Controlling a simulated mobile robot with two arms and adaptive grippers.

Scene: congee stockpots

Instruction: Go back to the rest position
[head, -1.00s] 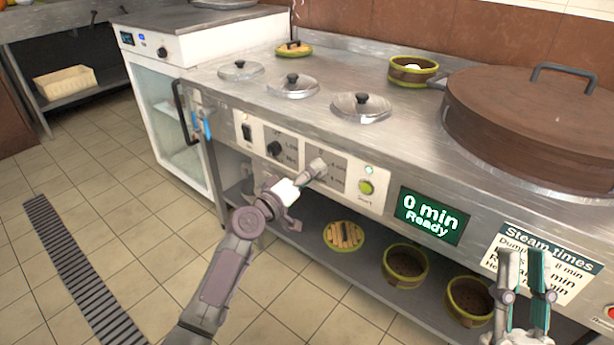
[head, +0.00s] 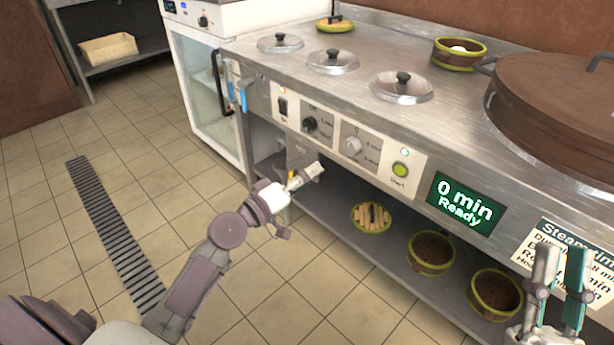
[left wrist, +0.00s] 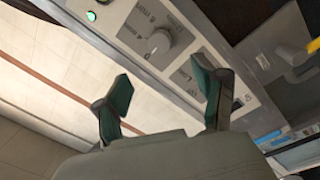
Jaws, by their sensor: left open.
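My left gripper (head: 308,172) is in front of the stove's front panel, below the knobs and above the lower shelf. It holds nothing. In the left wrist view its two green-padded fingers (left wrist: 166,92) stand wide apart, with a grey knob (left wrist: 159,42) and the panel beyond them, apart from the fingers. In the head view the panel carries a dark knob (head: 310,125), a pale knob (head: 352,145) and a green start button (head: 400,169). My right gripper (head: 562,268) is at the lower right, its fingers apart and empty, in front of the steam times sign (head: 530,258).
A display (head: 464,206) reads "0 min Ready". Lidded pots (head: 402,88) and a large brown lid (head: 555,110) are on the counter. Baskets (head: 431,252) stand on the lower shelf (head: 340,222). The tiled floor at left is clear, with a drain grate (head: 110,225).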

